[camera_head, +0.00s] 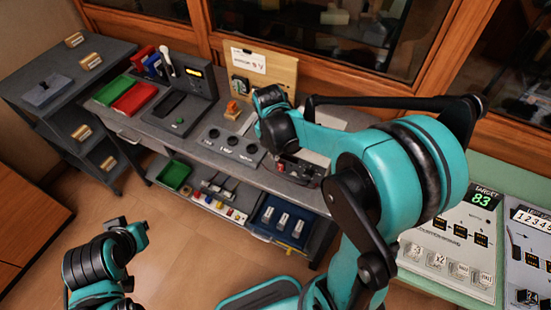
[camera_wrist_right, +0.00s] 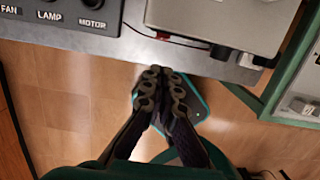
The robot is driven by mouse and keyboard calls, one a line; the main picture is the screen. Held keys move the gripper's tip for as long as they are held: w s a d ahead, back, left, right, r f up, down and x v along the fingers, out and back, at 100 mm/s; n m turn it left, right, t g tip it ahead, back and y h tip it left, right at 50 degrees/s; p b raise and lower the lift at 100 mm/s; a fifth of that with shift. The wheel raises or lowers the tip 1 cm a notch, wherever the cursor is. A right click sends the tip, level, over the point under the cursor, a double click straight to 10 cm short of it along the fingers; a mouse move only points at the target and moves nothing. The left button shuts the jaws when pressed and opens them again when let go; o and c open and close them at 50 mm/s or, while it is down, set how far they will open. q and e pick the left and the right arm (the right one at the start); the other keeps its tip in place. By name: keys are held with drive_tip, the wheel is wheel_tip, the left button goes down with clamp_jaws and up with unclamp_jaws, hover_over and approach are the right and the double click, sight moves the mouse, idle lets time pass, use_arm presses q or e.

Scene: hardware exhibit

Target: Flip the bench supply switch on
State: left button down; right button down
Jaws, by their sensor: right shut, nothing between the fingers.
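A grey box that looks like the bench supply (camera_head: 298,168) stands at the right end of the workbench in the head view, largely hidden behind my right arm. Its grey top (camera_wrist_right: 225,18) shows at the upper edge of the right wrist view, with a small red part at its left. I cannot make out its switch or the switch's position. My right gripper (camera_wrist_right: 162,80) is shut and empty, in front of the bench's edge over the floor, apart from the box.
A panel marked FAN, LAMP and MOTOR (camera_head: 232,146) sits left of the box on the workbench (camera_head: 190,140). Red (camera_head: 135,98) and green trays lie farther left. A green counter with a TARGET 83 panel (camera_head: 452,235) stands at right. Floor is clear before the bench.

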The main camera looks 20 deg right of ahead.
drive_tip(key=shift+w+r, duration=0.15)
drive_tip(key=shift+r, duration=0.15)
drive_tip(key=f+g+y+b, duration=0.1)
drive_tip(key=y+b, duration=0.1)
drive_tip(key=shift+g+b, duration=0.35)
drive_tip(key=shift+g, duration=0.05)
drive_tip(key=shift+a, duration=0.1)
